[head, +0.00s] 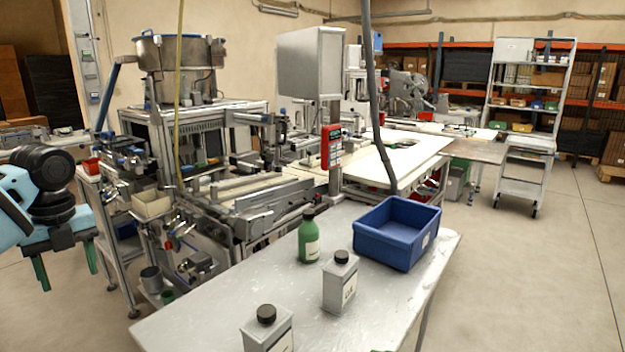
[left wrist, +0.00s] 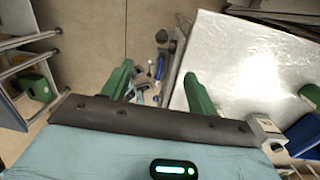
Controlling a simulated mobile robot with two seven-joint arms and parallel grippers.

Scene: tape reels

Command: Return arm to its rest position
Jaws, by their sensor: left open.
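My left gripper (head: 66,264) is at the left edge of the head view, on a light blue arm. Its two green fingers point down and stand apart with nothing between them. It is left of the metal-topped table (head: 210,318) and clear of it. In the left wrist view the fingers (left wrist: 158,88) are spread over the floor, with the table (left wrist: 235,60) to their right. My right gripper is in neither view.
On the table stand a green bottle (head: 309,238), a grey canister (head: 340,282), a second canister (head: 268,334) at the front and a blue bin (head: 398,232). A machine bench (head: 240,215) stands behind. Floor at the right is open.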

